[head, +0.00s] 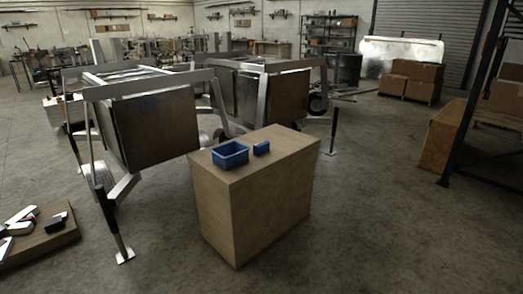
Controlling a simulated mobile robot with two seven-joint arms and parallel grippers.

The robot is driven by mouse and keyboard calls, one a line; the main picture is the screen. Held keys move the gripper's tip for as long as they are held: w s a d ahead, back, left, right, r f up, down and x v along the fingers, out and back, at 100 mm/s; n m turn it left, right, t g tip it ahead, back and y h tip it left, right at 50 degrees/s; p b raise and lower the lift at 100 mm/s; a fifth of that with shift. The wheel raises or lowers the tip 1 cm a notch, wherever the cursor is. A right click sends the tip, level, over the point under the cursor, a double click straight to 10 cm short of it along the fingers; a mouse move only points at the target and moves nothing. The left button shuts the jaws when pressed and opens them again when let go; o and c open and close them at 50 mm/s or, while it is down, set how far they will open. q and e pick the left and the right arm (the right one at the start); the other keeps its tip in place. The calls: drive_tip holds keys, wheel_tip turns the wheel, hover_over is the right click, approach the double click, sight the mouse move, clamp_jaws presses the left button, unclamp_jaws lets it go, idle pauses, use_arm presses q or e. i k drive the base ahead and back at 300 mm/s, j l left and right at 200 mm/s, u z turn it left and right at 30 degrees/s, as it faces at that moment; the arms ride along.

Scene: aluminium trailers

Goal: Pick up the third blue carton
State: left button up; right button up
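A small dark blue carton (262,148) lies on top of a brown wooden box-shaped stand (262,205). An open blue bin (230,155) sits to its left on the same top, with a small gap between them. No other blue carton can be made out. Neither of my grippers shows in the head view.
Aluminium trailers (150,125) stand close behind the stand, with legs reaching the floor. A low wooden surface (45,245) at lower left bears several white and black pieces. A dark rack (475,100) stands at right. The floor (380,220) right of the stand is clear.

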sight(260, 148)
drive_tip(key=i+z, duration=0.1)
drive_tip(key=i, duration=0.45)
drive_tip(key=i+j, duration=0.15)
drive_tip(key=i, duration=0.35)
drive_tip(key=i+j+z, duration=0.15)
drive_tip(key=i, duration=0.4)
drive_tip(key=i+j+z, duration=0.1)
drive_tip(key=i, duration=0.4)
drive_tip(key=i+j+z, duration=0.1)
drive_tip(key=i, duration=0.4)
drive_tip(key=j, duration=0.1)
